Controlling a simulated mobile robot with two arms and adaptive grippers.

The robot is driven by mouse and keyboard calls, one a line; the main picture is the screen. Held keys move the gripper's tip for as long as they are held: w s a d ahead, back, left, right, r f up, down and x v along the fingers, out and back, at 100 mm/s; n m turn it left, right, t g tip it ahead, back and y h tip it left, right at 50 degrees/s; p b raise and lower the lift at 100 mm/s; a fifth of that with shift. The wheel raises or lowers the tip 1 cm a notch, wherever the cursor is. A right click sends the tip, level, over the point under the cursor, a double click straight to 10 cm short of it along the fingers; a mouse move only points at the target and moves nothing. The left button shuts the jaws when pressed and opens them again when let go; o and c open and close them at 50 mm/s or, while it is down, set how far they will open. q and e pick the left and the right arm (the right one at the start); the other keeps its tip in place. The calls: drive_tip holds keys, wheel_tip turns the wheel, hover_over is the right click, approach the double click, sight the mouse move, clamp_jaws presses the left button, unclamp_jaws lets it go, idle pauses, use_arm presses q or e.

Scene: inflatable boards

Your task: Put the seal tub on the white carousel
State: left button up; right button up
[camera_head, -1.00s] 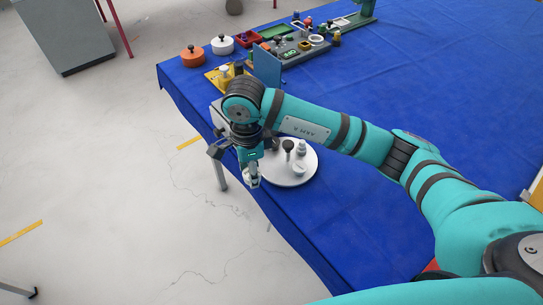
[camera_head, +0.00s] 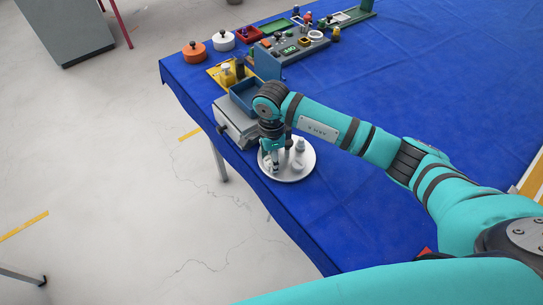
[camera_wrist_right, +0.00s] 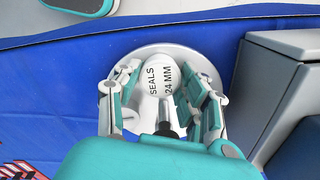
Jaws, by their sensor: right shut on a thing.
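The white carousel (camera_head: 306,168) is a round plate near the table's left edge, and its rim also shows in the right wrist view (camera_wrist_right: 195,57). My right gripper (camera_head: 271,166) is over the carousel's left part. In the wrist view its fingers (camera_wrist_right: 161,84) are shut around the white seal tub (camera_wrist_right: 160,80), lettered "SEALS 24 MM". The tub is above or on the carousel; I cannot tell whether it touches. A white bottle (camera_head: 299,150) stands on the carousel to the right of the gripper. My left gripper is not in view.
A grey drawer box (camera_head: 230,120) stands just behind the carousel, with a blue tray (camera_head: 246,95) beside it. A yellow holder (camera_head: 220,76), orange pot (camera_head: 194,52) and white pot (camera_head: 223,40) are farther back. The blue table (camera_head: 430,90) is clear to the right.

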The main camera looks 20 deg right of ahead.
drive_tip(key=shift+f, duration=0.15)
drive_tip(key=o, duration=1.2)
drive_tip(key=shift+c, duration=0.2)
drive_tip(key=shift+r, duration=0.25)
drive_tip(key=shift+w+r, duration=0.1)
drive_tip(key=shift+r, duration=0.25)
wheel_tip(320, 180, up, 11)
drive_tip(key=b, duration=0.4)
